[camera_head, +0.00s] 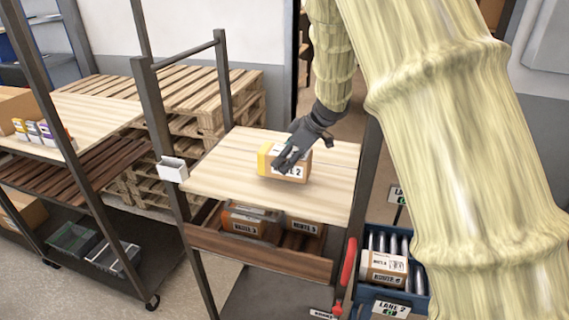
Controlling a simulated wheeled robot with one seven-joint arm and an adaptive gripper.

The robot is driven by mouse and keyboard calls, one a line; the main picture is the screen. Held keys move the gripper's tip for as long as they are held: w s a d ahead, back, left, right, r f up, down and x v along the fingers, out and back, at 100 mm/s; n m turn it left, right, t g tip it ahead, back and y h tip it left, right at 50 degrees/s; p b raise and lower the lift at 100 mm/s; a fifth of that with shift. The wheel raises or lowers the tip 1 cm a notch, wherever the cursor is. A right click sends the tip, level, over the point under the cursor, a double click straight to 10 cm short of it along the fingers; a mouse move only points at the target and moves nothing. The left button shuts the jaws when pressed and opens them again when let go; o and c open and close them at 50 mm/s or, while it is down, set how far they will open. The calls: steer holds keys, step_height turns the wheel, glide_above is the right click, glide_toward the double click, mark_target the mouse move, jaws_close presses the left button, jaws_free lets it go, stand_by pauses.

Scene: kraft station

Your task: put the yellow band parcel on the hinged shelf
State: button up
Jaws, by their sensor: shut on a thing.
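The yellow band parcel (264,160) is a small brown box with a yellow left end and a white label with a "2" on its front. My gripper (292,150) reaches down from the upper right and is shut on the parcel, with a dark finger across its front. The parcel is at the middle of a light wooden shelf board (240,188), upright and level. I cannot tell whether its underside touches the board or is slightly above it. This board appears to be the hinged shelf; no hinge is clearly seen.
Dark posts (165,145) and a rail frame the board's left side. A lower wooden tray (262,252) holds brown route boxes. A red handle (348,270) hangs at the right, beside a blue roller bin (410,300) with a parcel. Pallets (190,90) stand behind. The board around the parcel is clear.

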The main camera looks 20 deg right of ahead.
steer(key=shift+w+d+f, duration=0.1)
steer(key=shift+f, duration=0.65)
steer(key=shift+w+d+f, duration=0.1)
steer(key=shift+f, duration=0.65)
steer(key=shift+s+a+r+p, duration=0.1)
steer(key=shift+s+a+p, duration=0.15)
steer(key=shift+p, duration=0.1)
steer(key=o, duration=1.3)
steer(key=shift+w+d, duration=0.15)
steer(key=shift+p+v, duration=0.65)
steer(key=shift+v, duration=0.1)
steer(key=p+v, duration=0.3)
steer(key=v, duration=0.7)
steer(key=shift+r, duration=0.25)
